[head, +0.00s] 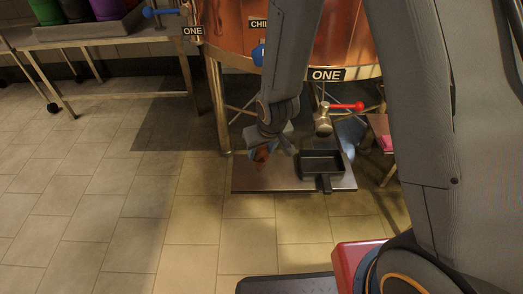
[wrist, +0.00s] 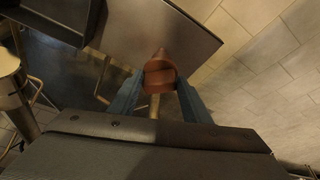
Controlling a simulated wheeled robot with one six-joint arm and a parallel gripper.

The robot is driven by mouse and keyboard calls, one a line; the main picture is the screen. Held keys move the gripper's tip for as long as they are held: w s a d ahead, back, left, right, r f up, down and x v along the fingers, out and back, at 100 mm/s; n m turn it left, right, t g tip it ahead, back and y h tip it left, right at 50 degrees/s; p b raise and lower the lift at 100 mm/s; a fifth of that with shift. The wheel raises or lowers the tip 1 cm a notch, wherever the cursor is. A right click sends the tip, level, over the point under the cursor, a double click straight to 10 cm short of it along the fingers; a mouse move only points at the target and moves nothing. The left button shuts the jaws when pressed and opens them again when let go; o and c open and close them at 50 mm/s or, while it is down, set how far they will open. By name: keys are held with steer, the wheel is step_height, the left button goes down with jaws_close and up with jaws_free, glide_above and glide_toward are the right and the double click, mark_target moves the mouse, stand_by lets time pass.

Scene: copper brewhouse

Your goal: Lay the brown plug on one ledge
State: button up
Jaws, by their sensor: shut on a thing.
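The brown plug (head: 262,154) is held in my gripper (head: 268,144) in the head view, over the left part of a flat grey metal ledge (head: 250,180) set low beneath a copper vessel. In the wrist view the plug (wrist: 160,70) sits between the two blue-grey fingers of my gripper (wrist: 157,88), which are shut on it. The ledge (wrist: 195,40) shows behind the plug there. I cannot tell how large the gap between plug and ledge is. My arm hides part of the vessel.
A black pan (head: 322,163) stands on the ledge's right part, below a tap (head: 323,120) with a red handle. The copper vessel (head: 345,35) hangs above, with a metal leg (head: 218,105) left of the ledge. A steel table (head: 110,40) is at upper left. Tiled floor (head: 120,215) is clear.

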steer(key=shift+f, duration=0.2)
steer(key=o, duration=1.4)
steer(key=shift+r, duration=0.1)
steer(key=s+d+r+g+p, duration=0.15)
steer(key=s+r, duration=0.25)
steer(key=r, duration=0.4)
steer(key=s+d+r+m+h+p, duration=0.1)
steer(key=s+d+r+p, duration=0.15)
steer(key=r, duration=0.45)
steer(key=s+d+r+p, duration=0.1)
steer(key=s+d+r, duration=0.1)
steer(key=s+r, duration=0.75)
steer(key=s+r+g, duration=0.1)
steer(key=s+r, duration=0.1)
steer(key=s, duration=0.1)
steer(key=s+d+r+g, duration=0.1)
steer(key=s+r, duration=0.2)
steer(key=shift+s+d+r, duration=0.1)
steer(key=shift+s+r, duration=0.05)
steer(key=shift+r, duration=0.2)
